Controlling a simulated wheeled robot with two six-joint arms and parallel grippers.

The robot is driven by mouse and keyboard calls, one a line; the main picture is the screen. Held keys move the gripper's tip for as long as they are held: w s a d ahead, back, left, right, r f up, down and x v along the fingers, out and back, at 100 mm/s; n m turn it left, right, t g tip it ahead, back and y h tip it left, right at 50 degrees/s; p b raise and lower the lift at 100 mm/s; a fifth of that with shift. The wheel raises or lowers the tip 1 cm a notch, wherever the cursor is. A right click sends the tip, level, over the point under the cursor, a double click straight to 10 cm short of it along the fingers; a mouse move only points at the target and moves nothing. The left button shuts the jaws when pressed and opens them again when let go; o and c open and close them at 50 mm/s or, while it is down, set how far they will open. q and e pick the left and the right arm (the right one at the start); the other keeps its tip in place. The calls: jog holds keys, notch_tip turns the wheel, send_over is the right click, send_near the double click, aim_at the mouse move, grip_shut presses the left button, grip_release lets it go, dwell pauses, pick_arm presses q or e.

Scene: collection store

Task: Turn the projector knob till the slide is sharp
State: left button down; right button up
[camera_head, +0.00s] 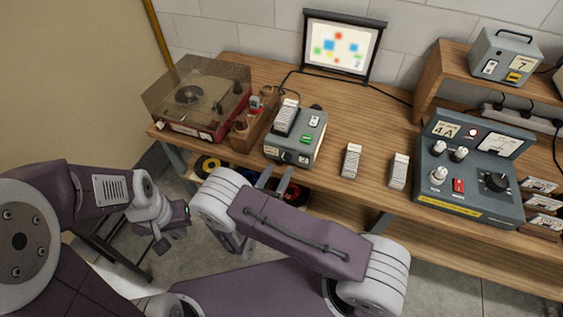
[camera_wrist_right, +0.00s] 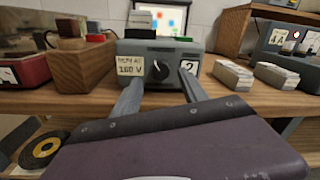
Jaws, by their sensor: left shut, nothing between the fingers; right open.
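The grey projector (camera_head: 296,138) stands near the table's front edge, with a slide tray (camera_head: 286,117) on top. Its black knob (camera_wrist_right: 159,69) with a white pointer mark is on the front face, between labels. The screen (camera_head: 343,45) behind shows blue, red, green and yellow patches with soft, blurred edges. My right gripper (camera_wrist_right: 160,86) is open in front of the projector, its fingers either side of the knob in the picture; I see no contact. In the head view its fingers (camera_head: 274,180) are partly hidden by my arm. My left gripper (camera_head: 174,225) is shut and empty, low at left.
A record player (camera_head: 200,97) and wooden block (camera_head: 245,130) stand left of the projector. Two white stacks (camera_head: 351,160) (camera_head: 398,170) and a control box (camera_head: 470,168) stand right. A shelf (camera_head: 455,75) is at the back right. Bare tabletop lies before the screen.

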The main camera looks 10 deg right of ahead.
aim_at(285, 161)
jog(key=x, duration=0.3)
jog(key=shift+w+d, duration=0.25)
jog(key=shift+w, duration=0.05)
grip_shut()
jog(key=shift+m, duration=1.2)
jog(key=shift+m+b, duration=0.3)
jog(key=shift+m, duration=0.5)
grip_release()
